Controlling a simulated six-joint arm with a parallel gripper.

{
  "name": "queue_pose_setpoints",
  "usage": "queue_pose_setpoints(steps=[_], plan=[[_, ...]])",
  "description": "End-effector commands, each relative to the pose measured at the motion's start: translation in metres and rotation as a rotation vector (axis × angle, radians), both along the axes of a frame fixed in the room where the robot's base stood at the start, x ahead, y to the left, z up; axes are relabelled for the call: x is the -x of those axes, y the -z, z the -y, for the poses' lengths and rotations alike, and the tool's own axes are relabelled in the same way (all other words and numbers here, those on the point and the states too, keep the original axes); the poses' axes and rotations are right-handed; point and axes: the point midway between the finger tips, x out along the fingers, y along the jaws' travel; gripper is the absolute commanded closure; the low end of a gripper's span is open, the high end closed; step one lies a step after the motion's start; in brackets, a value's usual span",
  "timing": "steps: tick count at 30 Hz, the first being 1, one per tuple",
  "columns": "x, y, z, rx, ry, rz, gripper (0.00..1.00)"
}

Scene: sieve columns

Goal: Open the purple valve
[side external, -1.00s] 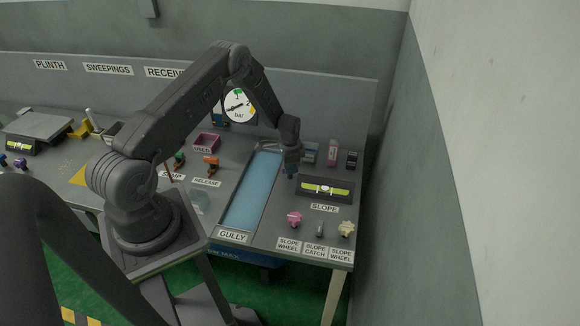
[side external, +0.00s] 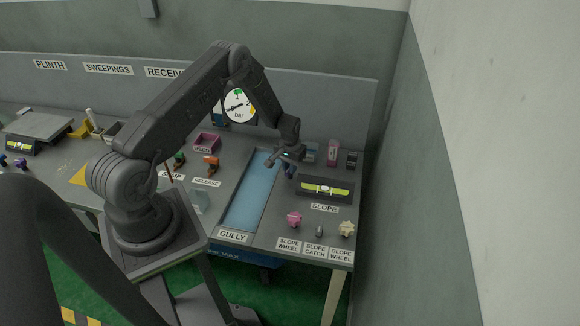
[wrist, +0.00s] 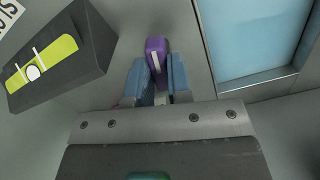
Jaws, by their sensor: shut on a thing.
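The purple valve handle (wrist: 155,48), with a white stripe along its top, shows in the wrist view between my blue fingers. My gripper (wrist: 158,80) is shut on it, one finger along each side. The handle lies roughly in line with the gully's nearby edge. In the side view my gripper (side external: 287,166) is low over the bench, just right of the gully's far part. Only a small dark purple bit (side external: 291,174) shows below it. The valve's body is hidden under the fingers.
The gully (side external: 250,195), a blue channel, runs left of my gripper. A dark box with a yellow-green level (side external: 325,189) stands close on the right. A pink wheel (side external: 294,219), a small grey catch (side external: 319,230) and a cream wheel (side external: 346,229) stand nearer the front edge.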

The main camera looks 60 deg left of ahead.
Motion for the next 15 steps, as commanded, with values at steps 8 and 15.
queue_pose_setpoints(steps=[8, 15], plan=[[-0.0005, -0.0008, -0.0002, -0.001, -0.144, 0.001, 1.0], [-0.0005, -0.0008, -0.0002, -0.001, -0.195, 0.001, 1.0]])
